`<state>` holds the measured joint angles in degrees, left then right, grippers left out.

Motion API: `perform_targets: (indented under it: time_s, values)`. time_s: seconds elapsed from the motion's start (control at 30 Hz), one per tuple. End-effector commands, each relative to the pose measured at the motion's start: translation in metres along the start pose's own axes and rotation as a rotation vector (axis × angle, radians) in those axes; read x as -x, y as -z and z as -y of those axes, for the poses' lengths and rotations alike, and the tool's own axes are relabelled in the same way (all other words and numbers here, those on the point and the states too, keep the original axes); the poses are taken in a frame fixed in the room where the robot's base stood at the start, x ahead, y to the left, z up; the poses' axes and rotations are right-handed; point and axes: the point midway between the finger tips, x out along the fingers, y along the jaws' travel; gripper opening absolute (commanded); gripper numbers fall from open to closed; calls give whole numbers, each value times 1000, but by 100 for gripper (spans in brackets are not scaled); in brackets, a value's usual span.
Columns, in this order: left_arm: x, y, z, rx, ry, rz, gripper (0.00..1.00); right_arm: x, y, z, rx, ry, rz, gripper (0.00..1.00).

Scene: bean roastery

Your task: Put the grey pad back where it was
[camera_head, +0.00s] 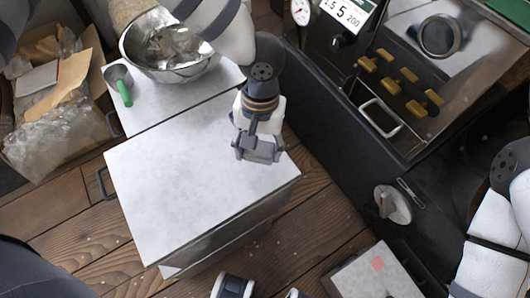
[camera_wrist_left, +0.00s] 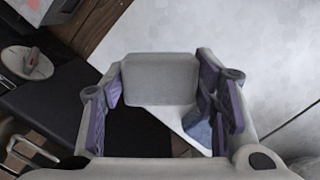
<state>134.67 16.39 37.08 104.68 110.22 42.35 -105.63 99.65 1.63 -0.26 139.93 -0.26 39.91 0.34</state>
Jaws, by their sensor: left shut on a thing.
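My left gripper (camera_head: 257,152) hangs over the right part of the white cabinet top (camera_head: 180,180) in the head view. It is shut on the grey pad (camera_wrist_left: 160,78), a grey block with rounded corners that sits between the purple-lined fingers in the left wrist view. In the head view only a grey strip of the pad (camera_head: 260,154) shows between the fingertips. The pad appears to be held above the top, but I cannot tell the exact gap. My right gripper is not in view.
A metal bowl (camera_head: 165,62) and a green-handled scoop (camera_head: 123,90) stand on the surface behind. A dark machine (camera_head: 350,125) with brass knobs is on the right. A pale box (camera_head: 375,272) with a pink square is lower right. The front cabinet top is otherwise clear.

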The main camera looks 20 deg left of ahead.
Motion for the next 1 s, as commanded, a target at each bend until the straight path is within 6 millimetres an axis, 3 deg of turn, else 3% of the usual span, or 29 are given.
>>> perform_targets:
  time_s: [0.17, 0.33, 0.67, 0.7, 0.8, 1.0]
  values:
    - [-15, 14, -7, 0, 1, 1, 32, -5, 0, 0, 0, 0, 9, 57]
    - [-44, 18, -8, 0, 1, 2, 32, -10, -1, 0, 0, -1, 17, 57]
    - [-48, 19, -8, 0, -1, 0, 32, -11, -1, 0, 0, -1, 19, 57]
    - [-49, 20, -8, -1, 0, -1, 56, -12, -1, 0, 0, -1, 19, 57]
    - [-48, 20, -8, 0, 0, -1, 74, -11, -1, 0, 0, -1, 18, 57]
    - [-48, 20, -8, 0, 0, -1, 74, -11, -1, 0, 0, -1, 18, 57]
